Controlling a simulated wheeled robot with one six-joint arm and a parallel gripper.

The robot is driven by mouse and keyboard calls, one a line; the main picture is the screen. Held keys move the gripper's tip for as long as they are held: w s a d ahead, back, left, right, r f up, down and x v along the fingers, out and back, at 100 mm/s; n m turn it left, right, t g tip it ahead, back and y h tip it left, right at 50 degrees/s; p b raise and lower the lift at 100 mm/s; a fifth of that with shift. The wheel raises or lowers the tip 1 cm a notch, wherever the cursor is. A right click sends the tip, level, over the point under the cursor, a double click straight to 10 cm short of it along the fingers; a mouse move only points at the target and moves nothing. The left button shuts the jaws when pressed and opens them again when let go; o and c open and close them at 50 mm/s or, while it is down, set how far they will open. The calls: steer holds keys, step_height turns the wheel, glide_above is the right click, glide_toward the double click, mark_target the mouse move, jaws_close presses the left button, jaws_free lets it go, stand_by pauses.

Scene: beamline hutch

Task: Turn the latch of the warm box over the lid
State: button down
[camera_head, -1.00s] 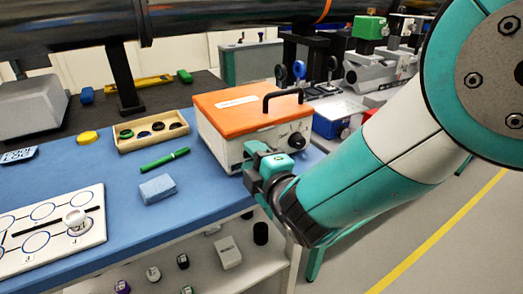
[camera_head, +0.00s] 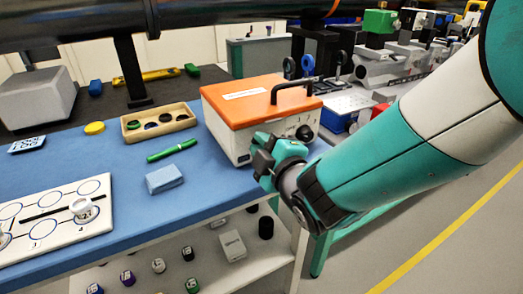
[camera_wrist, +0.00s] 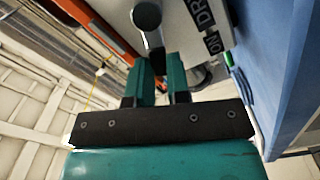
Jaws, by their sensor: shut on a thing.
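The warm box (camera_head: 228,137) is a white box with an orange lid (camera_head: 243,98) and a black handle on top. It stands at the right end of the blue bench. In the wrist view its lid edge (camera_wrist: 96,22) runs along the upper left. The latch (camera_wrist: 147,17) is a dark round pivot with a short arm on the box's wall. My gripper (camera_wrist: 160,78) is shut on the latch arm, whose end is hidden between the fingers. In the head view my gripper (camera_head: 264,158) is at the box's front side, and its wrist hides the latch.
A wooden tray (camera_head: 128,138) with round pieces, a green pen (camera_head: 171,150) and a blue block (camera_head: 164,178) lie left of the box. A white board (camera_head: 60,226) is at the front left. A dark knob (camera_head: 304,132) is on the box's right side. Open floor lies at the right.

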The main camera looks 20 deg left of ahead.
mark_target(272, 119)
steer(key=m+b, duration=0.1)
steer(key=m, duration=0.1)
steer(key=r+m+b, duration=0.1)
steer(key=w+d+m+b, duration=0.1)
steer(key=m, duration=0.1)
steer(key=shift+w+r+m, duration=0.1)
steer(key=shift+r+m, duration=0.2)
steer(key=shift+w+d+r+m+b, duration=0.3)
steer(key=shift+m+b, duration=0.35)
steer(key=shift+m, duration=0.5)
steer(key=shift+w+d+r+m+b, duration=0.1)
steer(key=shift+w+d+m+b, duration=0.25)
steer(key=shift+m+b, duration=0.6)
steer(key=shift+w+d+r+m+b, duration=0.25)
steer(key=shift+w+m+b, duration=0.15)
steer(key=shift+m, duration=1)
steer(key=c, duration=1.1)
jaws_free()
steer(key=shift+d, duration=0.1)
steer(key=b+v, duration=0.3)
steer(key=v, duration=1.4)
steer(key=shift+s, duration=0.2)
